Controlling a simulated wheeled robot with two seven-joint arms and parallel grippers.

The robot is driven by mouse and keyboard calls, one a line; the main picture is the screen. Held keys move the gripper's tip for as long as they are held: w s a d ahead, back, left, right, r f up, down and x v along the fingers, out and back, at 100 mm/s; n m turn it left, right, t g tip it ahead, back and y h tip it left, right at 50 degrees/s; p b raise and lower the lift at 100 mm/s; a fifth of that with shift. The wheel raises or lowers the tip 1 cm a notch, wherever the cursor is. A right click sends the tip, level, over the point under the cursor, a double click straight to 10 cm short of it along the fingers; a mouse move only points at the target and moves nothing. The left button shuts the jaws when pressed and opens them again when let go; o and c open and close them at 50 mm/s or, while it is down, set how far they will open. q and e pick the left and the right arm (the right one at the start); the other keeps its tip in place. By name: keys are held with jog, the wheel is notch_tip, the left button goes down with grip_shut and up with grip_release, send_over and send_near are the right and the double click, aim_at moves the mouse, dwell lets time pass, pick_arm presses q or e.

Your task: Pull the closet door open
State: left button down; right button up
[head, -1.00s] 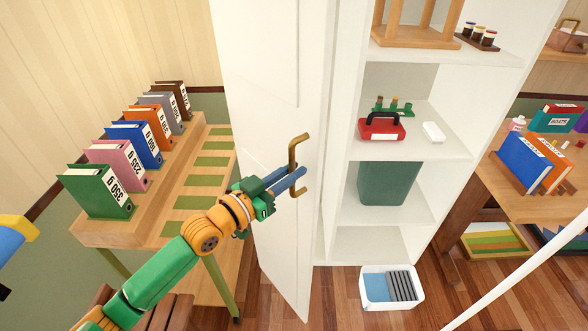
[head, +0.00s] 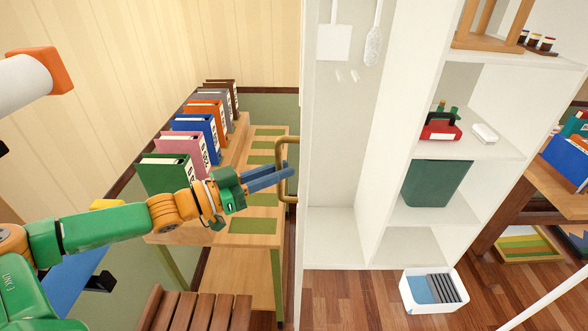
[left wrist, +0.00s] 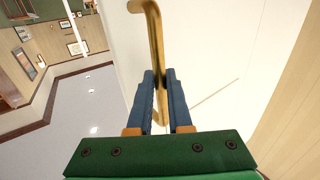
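The white closet door (head: 302,120) stands open and shows almost edge-on in the head view, with its outer face to the left. Its brass bar handle (head: 280,165) sticks out from that face. My left gripper (head: 290,172) reaches it from the left. In the left wrist view my left gripper (left wrist: 160,73) has its blue fingers on both sides of the handle (left wrist: 156,40), shut on it. The open closet (head: 335,230) shows a hanging dustpan (head: 333,42) and brush (head: 373,40) inside. My right gripper is not in view.
A wooden stand with several binders (head: 183,150) is left of the door, with a slatted wooden seat (head: 195,312) in front. A white bin (head: 408,295) stands on the floor before the closet. A table (head: 535,185) is at the right.

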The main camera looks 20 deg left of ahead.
pick_arm(q)
jog(key=shift+s+a+r, duration=0.1)
jog(key=shift+a+r, duration=0.15)
jog(key=shift+a, duration=0.35)
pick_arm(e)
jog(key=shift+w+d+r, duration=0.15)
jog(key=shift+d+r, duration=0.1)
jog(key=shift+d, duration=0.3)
pick_arm(q)
jog(key=c, duration=1)
grip_release()
jog(key=shift+o, duration=0.8)
jog(key=shift+w+d+f, duration=0.1)
jog(key=shift+w+f, duration=0.05)
jog(key=shift+w, duration=0.05)
jog(key=shift+f, duration=0.1)
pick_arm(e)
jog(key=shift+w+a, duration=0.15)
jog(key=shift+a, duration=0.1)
